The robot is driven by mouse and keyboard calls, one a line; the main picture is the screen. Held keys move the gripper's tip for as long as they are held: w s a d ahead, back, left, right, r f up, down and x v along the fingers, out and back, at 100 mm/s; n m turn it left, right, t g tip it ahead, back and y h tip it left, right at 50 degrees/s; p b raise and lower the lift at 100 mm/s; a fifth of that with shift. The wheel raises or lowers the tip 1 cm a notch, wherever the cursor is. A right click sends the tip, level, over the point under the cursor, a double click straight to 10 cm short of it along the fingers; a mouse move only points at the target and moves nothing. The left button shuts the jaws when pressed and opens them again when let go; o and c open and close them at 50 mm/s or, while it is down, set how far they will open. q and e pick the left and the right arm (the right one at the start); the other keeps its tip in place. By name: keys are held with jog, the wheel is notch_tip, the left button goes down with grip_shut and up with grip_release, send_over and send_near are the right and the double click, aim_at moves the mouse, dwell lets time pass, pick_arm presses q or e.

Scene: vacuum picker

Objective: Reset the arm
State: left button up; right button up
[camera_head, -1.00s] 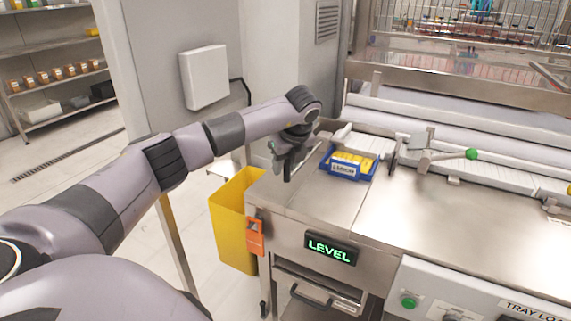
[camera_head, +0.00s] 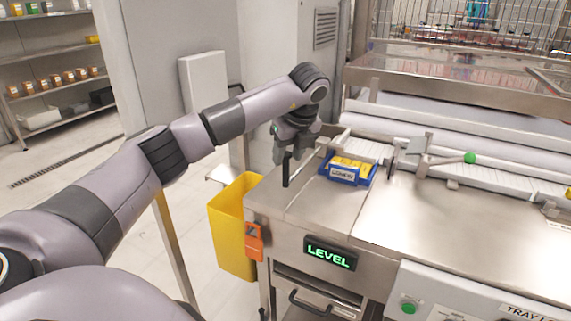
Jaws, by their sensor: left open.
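My left arm reaches in from the left. Its gripper (camera_head: 291,168) hangs pointing down above the left end of the steel counter (camera_head: 320,208), open, with nothing seen between its fingers. The nearer dark finger shows best; the other is partly hidden. A blue tray (camera_head: 345,181) with yellow items stands on the counter just right of the gripper, apart from it. My right gripper is not in view.
A yellow bin (camera_head: 234,225) stands on the floor left of the counter. A lever with a green knob (camera_head: 470,158) and white rollers lie at the counter's back. A lit LEVEL sign (camera_head: 330,253) is on the front. The counter's middle is clear.

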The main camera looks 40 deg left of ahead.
pick_arm(q)
jog(key=shift+s+d+r, duration=0.1)
jog(key=shift+d+r, duration=0.05)
jog(key=shift+r, duration=0.25)
